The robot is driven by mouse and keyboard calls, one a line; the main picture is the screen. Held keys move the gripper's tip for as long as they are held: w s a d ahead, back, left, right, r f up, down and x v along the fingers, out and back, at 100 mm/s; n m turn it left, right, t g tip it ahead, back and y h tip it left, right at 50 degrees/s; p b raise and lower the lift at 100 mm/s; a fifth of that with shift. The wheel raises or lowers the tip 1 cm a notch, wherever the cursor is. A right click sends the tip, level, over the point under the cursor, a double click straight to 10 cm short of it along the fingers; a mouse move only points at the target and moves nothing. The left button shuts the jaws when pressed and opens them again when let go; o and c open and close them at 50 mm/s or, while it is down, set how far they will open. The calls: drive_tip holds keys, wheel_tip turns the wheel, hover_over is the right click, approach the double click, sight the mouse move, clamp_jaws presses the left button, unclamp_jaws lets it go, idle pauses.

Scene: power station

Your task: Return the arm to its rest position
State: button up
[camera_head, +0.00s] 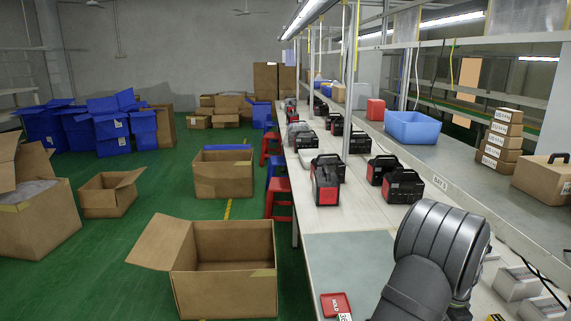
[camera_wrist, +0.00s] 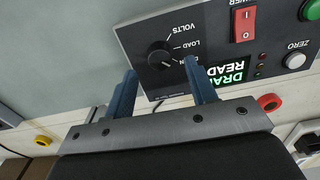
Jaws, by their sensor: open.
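My gripper (camera_wrist: 160,66) shows in the wrist view with its two blue fingers apart. The fingertips are at a black rotary knob (camera_wrist: 161,56) on a dark control panel (camera_wrist: 205,35), one to each side of it in the picture. I cannot tell whether they touch it. The knob is marked VOLTS and LOAD, and a third label is partly hidden by a finger. A lit green display (camera_wrist: 228,72), partly covered, sits beside the right finger. In the head view my grey arm reaches in at the lower right, and its gripper is hidden.
The panel also has a red rocker switch (camera_wrist: 243,24), a white ZERO button (camera_wrist: 295,61) and a green button (camera_wrist: 312,10). Red-black power stations (camera_head: 326,182) line the long bench (camera_head: 310,215). A red tray (camera_head: 335,304) lies at its near end. Open cartons (camera_head: 222,290) stand left.

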wheel_tip(320, 180, down, 4)
drive_tip(key=shift+r, duration=0.15)
drive_tip(key=n, duration=0.5)
drive_tip(key=shift+n, duration=0.3)
drive_tip(key=n, duration=0.3)
drive_tip(key=shift+r+n, duration=0.2)
drive_tip(key=shift+n, duration=0.2)
wheel_tip(320, 180, up, 7)
drive_tip(key=shift+r, duration=0.1)
drive_tip(key=shift+o, duration=0.5)
